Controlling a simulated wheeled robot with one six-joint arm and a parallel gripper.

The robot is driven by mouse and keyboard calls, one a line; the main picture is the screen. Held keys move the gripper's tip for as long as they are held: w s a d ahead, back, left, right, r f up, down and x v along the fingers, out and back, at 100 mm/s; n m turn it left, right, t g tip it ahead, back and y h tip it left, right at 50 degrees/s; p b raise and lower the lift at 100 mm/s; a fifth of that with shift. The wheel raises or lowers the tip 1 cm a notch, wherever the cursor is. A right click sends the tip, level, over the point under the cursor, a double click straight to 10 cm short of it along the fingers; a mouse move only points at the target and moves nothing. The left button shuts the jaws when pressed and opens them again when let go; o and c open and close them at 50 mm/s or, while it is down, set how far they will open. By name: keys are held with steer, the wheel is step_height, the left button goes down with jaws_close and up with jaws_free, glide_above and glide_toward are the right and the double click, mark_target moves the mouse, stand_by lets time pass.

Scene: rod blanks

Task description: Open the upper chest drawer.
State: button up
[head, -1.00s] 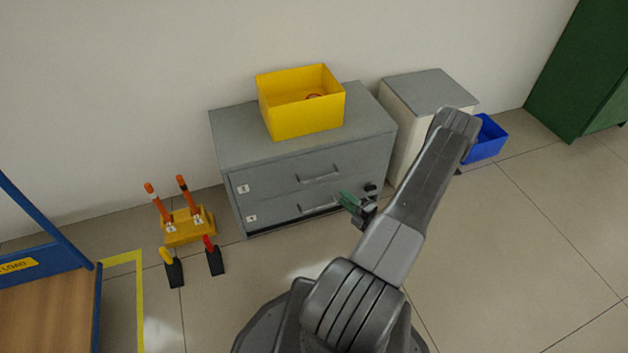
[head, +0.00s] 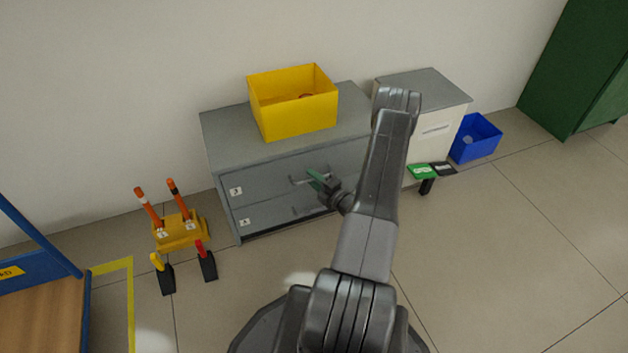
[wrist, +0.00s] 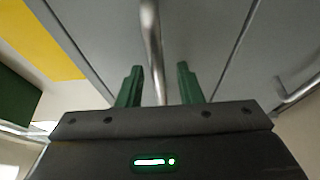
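The grey chest (head: 228,142) stands against the wall, with two drawer fronts. Its upper drawer (head: 262,181) looks shut, flush with the chest front. My gripper (head: 320,181) is at the upper drawer's handle (head: 296,180) in the head view, partly covering it. In the wrist view, my gripper (wrist: 159,84) has its two green fingers apart, with the metal bar handle (wrist: 152,40) running between them. A gap shows on both sides of the bar. The lower drawer (head: 272,215) also looks shut, and its handle shows at the right of the wrist view (wrist: 295,92).
An open yellow box (head: 295,117) sits on the chest. Right of it stand a pale cabinet (head: 440,130), a blue bin (head: 476,146) and a green-topped item (head: 422,171). A yellow holder with orange-handled rods (head: 180,231) is at left. Floor before the chest is clear.

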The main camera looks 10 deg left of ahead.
jaws_close()
steer(key=s+d, duration=0.6)
steer(key=s, duration=0.3)
steer(key=s+d, duration=0.6)
steer(key=s, duration=0.3)
steer(key=shift+d, duration=0.2)
jaws_free()
steer(key=shift+s+d, duration=0.1)
steer(key=p+v, duration=0.2)
steer(key=v, duration=1.1)
steer(key=shift+s+d, duration=0.2)
